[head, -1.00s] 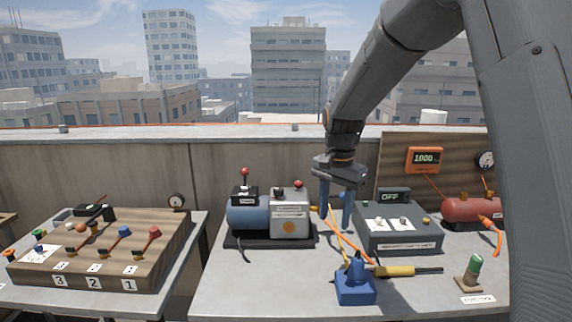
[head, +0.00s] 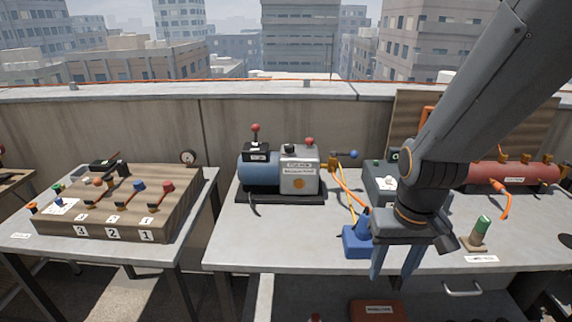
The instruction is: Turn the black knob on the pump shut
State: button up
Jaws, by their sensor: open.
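The pump (head: 299,183) stands on a black base on the right-hand table, with a blue cylinder at its left and a grey box at its right. A small black knob (head: 289,148) shows at the top of the grey box, near a red knob (head: 310,141). The knob's turn position is too small to read. My gripper (head: 395,264) is open and empty, its blue fingers pointing down near the table's front edge. It is well to the right of the pump and nearer the camera, touching nothing that I can see.
A blue device (head: 356,241) stands just left of my gripper. A red-balled lever (head: 255,132) rises from the pump, and a blue-handled valve (head: 347,154) is at its right. My arm partly hides a grey control box (head: 376,177). The tabletop (head: 275,235) before the pump is clear.

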aim_at(288, 148)
jog(key=u, duration=0.4)
jog(key=k, duration=0.55)
jog(key=u, duration=0.95)
jog(key=i, duration=1.25)
jog(key=z, duration=0.8)
